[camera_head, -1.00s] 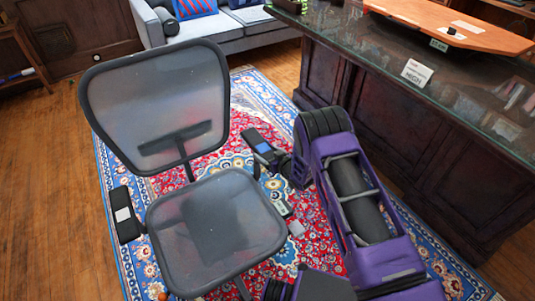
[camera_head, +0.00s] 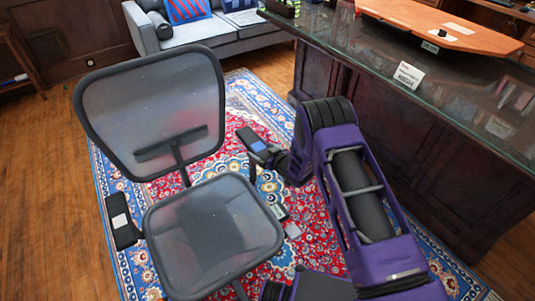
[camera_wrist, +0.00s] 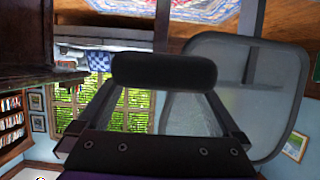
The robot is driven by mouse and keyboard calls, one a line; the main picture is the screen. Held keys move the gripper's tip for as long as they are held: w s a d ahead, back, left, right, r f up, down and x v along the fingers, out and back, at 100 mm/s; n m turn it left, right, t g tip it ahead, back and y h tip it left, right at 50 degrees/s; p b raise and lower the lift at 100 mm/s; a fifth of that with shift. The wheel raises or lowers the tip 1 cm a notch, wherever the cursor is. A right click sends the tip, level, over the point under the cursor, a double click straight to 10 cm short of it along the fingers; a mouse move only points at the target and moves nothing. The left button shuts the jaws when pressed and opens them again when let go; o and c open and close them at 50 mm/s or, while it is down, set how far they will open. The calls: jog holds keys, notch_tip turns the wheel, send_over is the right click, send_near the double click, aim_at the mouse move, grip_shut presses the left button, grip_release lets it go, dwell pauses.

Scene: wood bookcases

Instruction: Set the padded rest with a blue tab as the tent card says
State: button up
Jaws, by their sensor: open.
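The mesh office chair (camera_head: 212,235) stands on the rug. Its padded rest with a blue tab (camera_head: 256,146) is on the chair's right side, beside the seat. The other padded rest (camera_head: 121,220), on the left, has a white label. The tent card (camera_head: 408,75) stands on the glass counter; its print is too small to read surely. In the head view, my arm hides most of the gripper.
The glass-topped counter (camera_head: 470,115) runs along the right, with an orange wooden board (camera_head: 440,25) on it. A grey sofa (camera_head: 215,38) stands at the back. Small objects lie on the rug (camera_head: 125,185) beside the seat. Bare wooden floor (camera_head: 50,190) is free at the left.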

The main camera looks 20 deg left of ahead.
jog(key=p+v, duration=0.2)
jog(key=v, duration=1.5)
jog(key=shift+r, duration=0.2)
jog(key=shift+d, duration=0.1)
